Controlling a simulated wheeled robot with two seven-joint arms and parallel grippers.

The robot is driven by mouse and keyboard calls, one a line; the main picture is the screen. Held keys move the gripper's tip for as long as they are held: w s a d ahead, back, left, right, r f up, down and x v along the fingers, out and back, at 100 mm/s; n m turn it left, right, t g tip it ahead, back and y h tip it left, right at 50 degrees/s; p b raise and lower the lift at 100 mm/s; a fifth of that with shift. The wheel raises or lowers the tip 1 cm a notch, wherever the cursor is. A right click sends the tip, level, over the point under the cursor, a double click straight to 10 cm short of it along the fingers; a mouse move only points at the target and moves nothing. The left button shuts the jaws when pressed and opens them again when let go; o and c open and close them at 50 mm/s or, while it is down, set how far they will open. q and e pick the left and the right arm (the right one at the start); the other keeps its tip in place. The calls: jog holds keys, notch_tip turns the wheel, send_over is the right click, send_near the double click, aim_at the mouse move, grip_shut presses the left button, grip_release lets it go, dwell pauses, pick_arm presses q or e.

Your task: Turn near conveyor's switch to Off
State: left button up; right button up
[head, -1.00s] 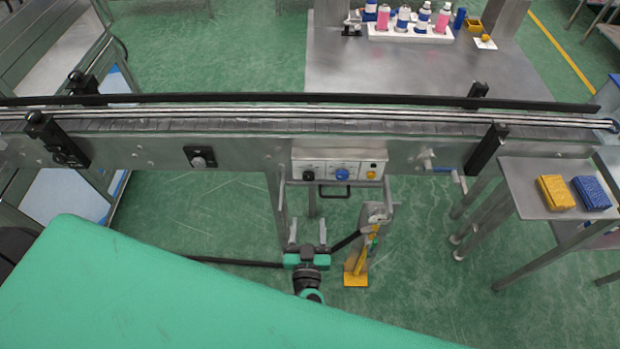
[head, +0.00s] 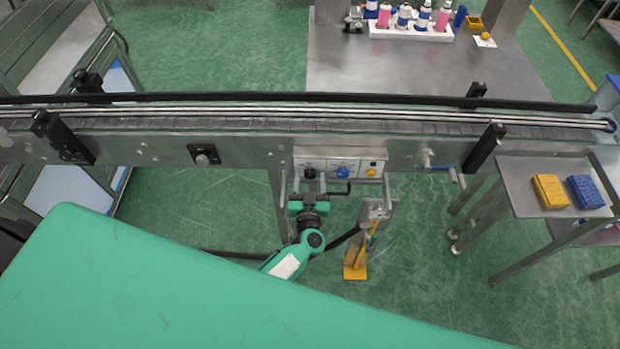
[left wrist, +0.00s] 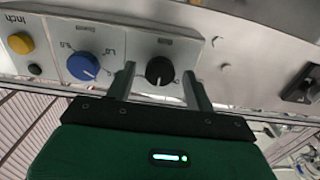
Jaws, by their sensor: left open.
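The near conveyor's control box (head: 340,167) hangs on the front side of the conveyor (head: 240,150). It carries a black knob (head: 309,173), a blue knob (head: 343,173) and a yellow button (head: 372,173). In the left wrist view the black knob (left wrist: 159,71) sits between the fingertips, the blue knob (left wrist: 83,66) to its left. My left gripper (head: 309,182) is open, its fingers on either side of the black knob; it also shows in the left wrist view (left wrist: 158,82). I cannot tell whether the fingers touch the knob. My right gripper is not in view.
A handle (head: 335,190) sticks out below the box. A side table (head: 520,190) holds a yellow block (head: 550,191) and a blue block (head: 587,192).

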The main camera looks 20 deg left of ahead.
pick_arm(q)
jog(key=shift+w, duration=0.15)
jog(key=c, duration=1)
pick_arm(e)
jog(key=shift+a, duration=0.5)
pick_arm(q)
jog(key=shift+n, duration=0.3)
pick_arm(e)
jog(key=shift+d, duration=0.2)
pick_arm(q)
jog(key=shift+n, duration=0.8)
jog(key=n+b, duration=0.1)
jog(key=n, duration=0.2)
jog(key=shift+f+n, duration=0.15)
jog(key=shift+n, duration=0.15)
jog(key=n+b, duration=0.1)
jog(key=n, duration=0.2)
jog(key=shift+n+b, duration=0.3)
jog(key=shift+n, duration=0.3)
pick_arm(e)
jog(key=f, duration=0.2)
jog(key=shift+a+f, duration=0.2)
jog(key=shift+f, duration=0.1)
